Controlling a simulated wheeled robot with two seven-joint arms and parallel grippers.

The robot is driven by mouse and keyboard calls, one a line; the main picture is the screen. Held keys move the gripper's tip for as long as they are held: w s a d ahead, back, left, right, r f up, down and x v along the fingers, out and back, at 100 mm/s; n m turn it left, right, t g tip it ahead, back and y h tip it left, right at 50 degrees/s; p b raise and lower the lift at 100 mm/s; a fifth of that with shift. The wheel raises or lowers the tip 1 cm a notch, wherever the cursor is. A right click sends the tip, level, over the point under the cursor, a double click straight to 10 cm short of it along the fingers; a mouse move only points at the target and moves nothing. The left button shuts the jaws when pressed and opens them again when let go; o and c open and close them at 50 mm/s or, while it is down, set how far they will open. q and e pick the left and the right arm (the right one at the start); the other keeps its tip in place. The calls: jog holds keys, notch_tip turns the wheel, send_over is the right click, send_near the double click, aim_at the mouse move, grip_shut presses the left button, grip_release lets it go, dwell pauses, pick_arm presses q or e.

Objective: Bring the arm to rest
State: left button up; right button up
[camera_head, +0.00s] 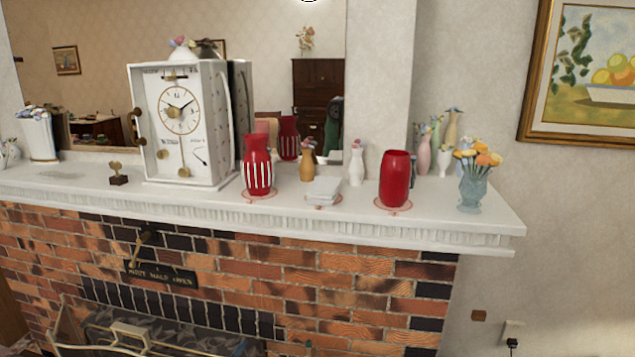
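No part of either arm or gripper shows clearly in the head view. A white mantel shelf (460,222) runs over the brick fireplace. On it a red vase with white stripes (257,164) stands upright on a thin reddish ring, right of a white clock (182,125). A plain red vase (394,179) stands upright on a similar ring farther right. A small white stack (323,191) lies on the shelf between the two red vases.
An orange vase (307,163), a white vase (356,167) and a blue-grey flower vase (473,190) also stand on the shelf. A mirror (245,30) is behind. A fire screen (110,335) stands below. A framed painting (590,70) hangs at right.

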pick_arm(q)
jog(key=s+a+f+n+g+y, duration=0.1)
jog(key=s+a+f+n+g, duration=0.2)
jog(key=s+f, duration=0.45)
jog(key=s+a+f+n+g, duration=0.1)
jog(key=s+a+f+g, duration=0.25)
jog(key=s, duration=0.75)
jog(key=s+a+f+n+g+y, duration=0.1)
jog(key=s+a+f+n+g, duration=0.2)
jog(key=s+f, duration=0.45)
jog(key=s+d+f+g, duration=0.1)
jog(key=s+f, duration=0.1)
jog(key=f, duration=0.9)
jog(key=s+d+f+g, duration=0.1)
jog(key=s+d+f, duration=0.1)
jog(key=f, duration=1)
jog(key=s+d+f+g, duration=0.1)
jog(key=s+d+f, duration=0.1)
jog(key=f, duration=1)
jog(key=shift+s+h, duration=0.15)
jog(key=shift+h, duration=0.25)
pick_arm(e)
jog(key=shift+a+r, duration=0.1)
jog(key=shift+a, duration=0.5)
pick_arm(q)
jog(key=shift+g, duration=0.25)
pick_arm(e)
jog(key=shift+d, duration=0.2)
